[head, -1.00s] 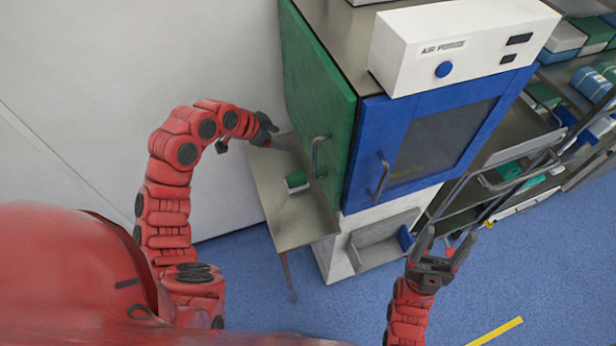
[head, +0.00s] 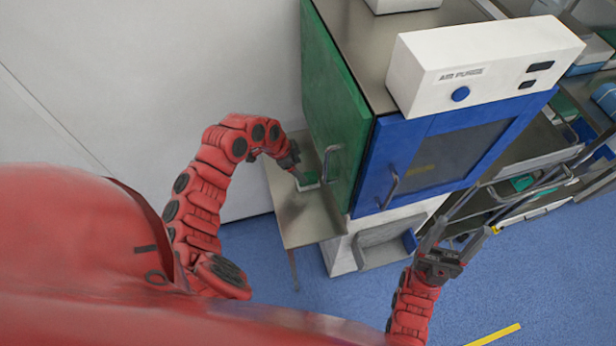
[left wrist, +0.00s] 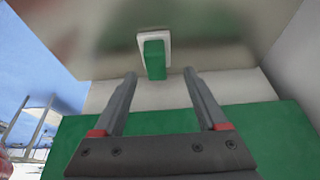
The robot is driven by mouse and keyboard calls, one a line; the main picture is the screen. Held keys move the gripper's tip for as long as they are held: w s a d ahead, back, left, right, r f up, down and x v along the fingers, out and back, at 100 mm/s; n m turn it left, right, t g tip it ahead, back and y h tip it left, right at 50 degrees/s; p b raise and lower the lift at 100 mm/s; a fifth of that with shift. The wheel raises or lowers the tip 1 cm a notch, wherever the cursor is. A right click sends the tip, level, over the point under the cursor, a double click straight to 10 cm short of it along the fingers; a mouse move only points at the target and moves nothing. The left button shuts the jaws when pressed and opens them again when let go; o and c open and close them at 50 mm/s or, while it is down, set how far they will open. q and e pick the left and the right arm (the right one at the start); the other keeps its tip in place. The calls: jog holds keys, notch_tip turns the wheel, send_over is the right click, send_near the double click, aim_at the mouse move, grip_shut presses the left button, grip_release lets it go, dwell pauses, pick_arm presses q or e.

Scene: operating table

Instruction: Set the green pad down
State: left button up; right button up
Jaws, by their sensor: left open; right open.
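The green pad (head: 309,179) sits on a small white base on the steel side table (head: 310,222), beside the green cabinet door. It is partly hidden by my left gripper in the head view. In the left wrist view the green pad (left wrist: 155,60) and its white base (left wrist: 167,40) show ahead of the fingertips. My left gripper (head: 300,176) is open and points down at the pad. In the left wrist view the left gripper (left wrist: 159,73) has its fingers apart, with nothing held between them. My right gripper (head: 462,230) is open and empty above the floor at right.
The cabinet has a green door (head: 335,110) and a blue windowed door (head: 440,150), both with handles. A white air purge box (head: 485,65) stands on top. The green door is close beside my left gripper. A wire-shelf rack (head: 540,150) stands at right.

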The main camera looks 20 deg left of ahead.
aim_at(306, 176)
pick_arm(q)
jog(key=shift+s+p+x, duration=0.15)
jog(key=shift+p+x, duration=0.5)
jog(key=shift+x, duration=0.4)
jog(key=shift+s+p+x, duration=0.15)
jog(key=shift+p+x, duration=0.5)
jog(key=shift+x, duration=1.3)
jog(key=shift+d, duration=0.1)
jog(key=shift+c, duration=0.3)
grip_shut()
